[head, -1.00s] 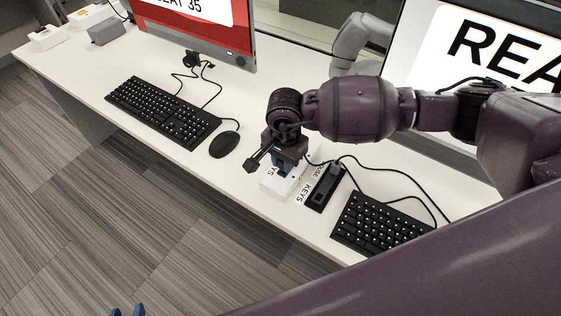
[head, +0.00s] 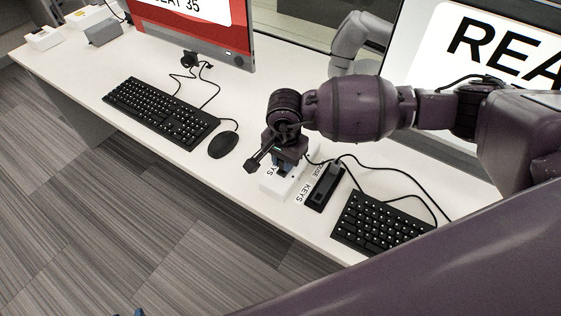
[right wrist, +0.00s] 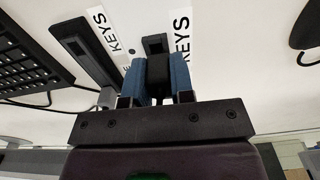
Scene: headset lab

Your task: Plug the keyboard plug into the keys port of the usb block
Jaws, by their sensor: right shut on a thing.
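My right gripper (head: 285,168) is low over the white usb block (head: 272,186). In the right wrist view its blue fingers (right wrist: 160,77) are shut on a black plug (right wrist: 158,72). A dark port opening (right wrist: 154,43) shows just beyond the plug, with a KEYS label (right wrist: 181,35) beside it. I cannot tell whether the plug touches the block. A black usb block (head: 323,190) with MOUSE and KEYS labels stands to the right; it also shows in the right wrist view (right wrist: 85,50). Only a blue scrap of my left gripper (head: 139,312) shows at the bottom edge.
A keyboard (head: 160,112) and mouse (head: 223,144) lie to the left, and another keyboard (head: 380,222) to the right with loose cables around it. Two monitors stand behind. The desk's front edge is close to the white block.

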